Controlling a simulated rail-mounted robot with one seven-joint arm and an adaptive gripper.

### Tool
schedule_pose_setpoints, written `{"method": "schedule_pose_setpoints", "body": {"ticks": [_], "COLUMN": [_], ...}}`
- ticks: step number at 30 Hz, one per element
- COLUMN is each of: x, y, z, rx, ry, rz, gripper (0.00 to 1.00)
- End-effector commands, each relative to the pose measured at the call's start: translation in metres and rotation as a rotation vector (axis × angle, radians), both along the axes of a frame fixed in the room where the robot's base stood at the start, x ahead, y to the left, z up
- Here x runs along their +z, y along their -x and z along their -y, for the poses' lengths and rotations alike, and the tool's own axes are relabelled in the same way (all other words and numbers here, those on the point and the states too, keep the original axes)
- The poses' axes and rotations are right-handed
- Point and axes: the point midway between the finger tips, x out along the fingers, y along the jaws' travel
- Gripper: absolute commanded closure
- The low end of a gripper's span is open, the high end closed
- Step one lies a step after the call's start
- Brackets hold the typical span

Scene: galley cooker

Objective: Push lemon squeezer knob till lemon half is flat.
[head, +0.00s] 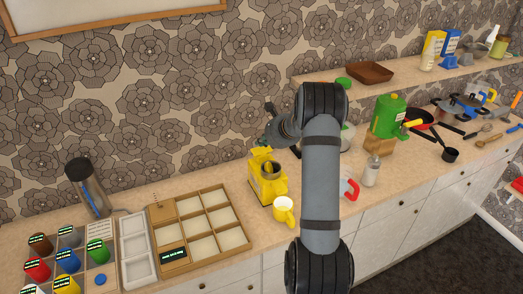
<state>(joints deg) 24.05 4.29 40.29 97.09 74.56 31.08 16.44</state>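The yellow device that looks like the lemon squeezer (257,187) stands upright on the counter near the middle of the head view, with a greyish cup-like part in its top. I cannot make out the knob or the lemon half at this size. My gripper (266,138) is just above the squeezer's top, at the end of my arm reaching in from the right. I cannot tell whether it touches the squeezer. Its fingers are small and partly hidden, so their opening does not show.
A wooden compartment tray (154,216) and a white tray (124,238) lie to the left, beside several coloured jars. A tall dark-topped container (89,186) stands behind them. Behind is a patterned wall.

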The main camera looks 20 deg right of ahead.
Motion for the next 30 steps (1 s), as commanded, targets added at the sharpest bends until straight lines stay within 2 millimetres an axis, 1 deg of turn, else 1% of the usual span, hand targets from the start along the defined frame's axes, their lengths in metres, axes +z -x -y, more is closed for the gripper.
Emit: {"method": "schedule_pose_setpoints", "body": {"ticks": [8,18,30], "x": [-0.0002,-0.0093,-0.0086], "y": [0.0,0.0,0.0], "z": [0.0,0.0002,0.0001], "rx": [0.0,0.001,0.0], "ry": [0.0,0.001,0.0], "rz": [0.0,0.0,0.0], "gripper": [1.0,1.0,1.0]}}
